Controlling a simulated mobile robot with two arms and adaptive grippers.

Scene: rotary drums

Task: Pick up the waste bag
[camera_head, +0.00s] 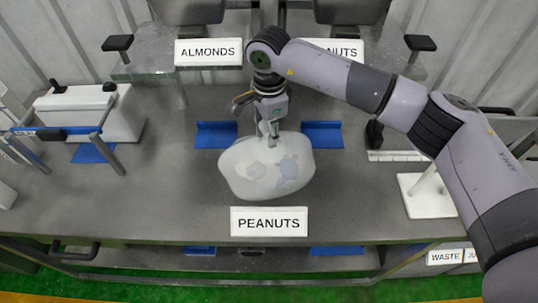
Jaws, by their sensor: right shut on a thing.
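The waste bag (266,170) is a whitish, translucent, rounded bag with pale grey-blue patches inside. It shows in the middle of the head view, over the grey counter and just behind the PEANUTS sign. My right gripper (270,138) points down at the top of the bag and is shut on it. The fingertips are partly hidden against the bag's top. I cannot tell whether the bag touches the counter. My left gripper is not in view.
The PEANUTS sign (269,221) stands at the counter's front edge. Blue plates (216,135) lie behind the bag. A white box with a metal frame (95,112) stands at left. ALMONDS (208,52) is at the back; a white stand (428,195) is at right.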

